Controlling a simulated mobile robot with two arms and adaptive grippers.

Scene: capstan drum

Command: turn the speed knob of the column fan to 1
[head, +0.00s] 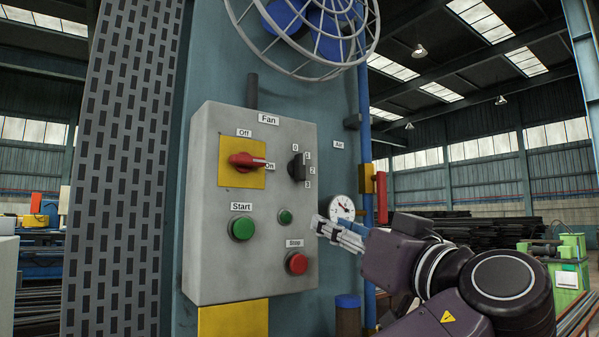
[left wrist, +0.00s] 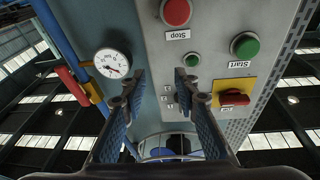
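The black speed knob (head: 297,168) is on the grey control box (head: 215,165), with labels 0, 1, 2 and 3 around its top and right. Its grip stands roughly upright; I cannot tell exactly which number it points at. The column fan (head: 318,35) is above. My left gripper (head: 327,228) is below and right of the knob, apart from it. In the left wrist view the gripper (left wrist: 156,84) is open and empty, its fingers spread before the panel. The number labels show between the fingers there; the right finger seems to hide the knob. My right gripper is not in view.
The box also carries a red Off/On switch (head: 245,161), a green Start button (head: 242,228), a small green button (head: 285,217) and a red Stop button (head: 296,263). A pressure gauge (head: 342,208) and a red-handled valve (head: 381,197) are on the right.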

